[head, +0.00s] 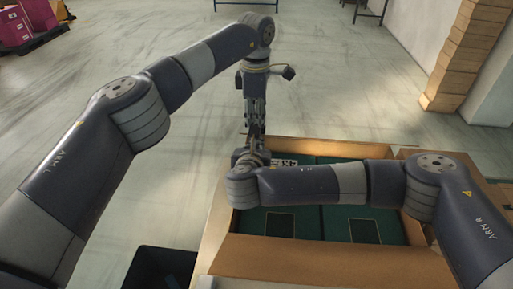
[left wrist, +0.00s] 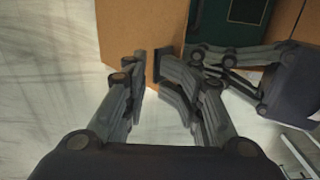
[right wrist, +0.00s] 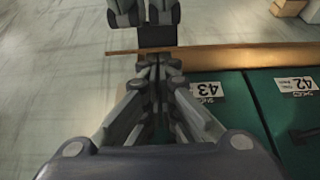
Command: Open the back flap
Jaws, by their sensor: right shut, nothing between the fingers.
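An open cardboard box (head: 215,235) holds green shoe boxes and stands in front of me. Along its far side runs a cardboard edge (head: 350,144), also in the right wrist view (right wrist: 255,55); I cannot tell how far the back flap is folded. My left gripper (head: 254,132) points down at the box's far left corner. In the left wrist view its fingers (left wrist: 152,67) are a little apart over a cardboard panel (left wrist: 125,35). My right gripper (right wrist: 153,72) is shut and empty close to the far edge; its fingers are mostly hidden in the head view.
Green shoe boxes (right wrist: 213,107) with number labels lie inside. A right side flap (head: 412,153) is partly behind my right arm. A dark bin (head: 160,268) stands at the front left. Brown stacked boxes (head: 468,50) rise at the back right. The floor behind the box is clear.

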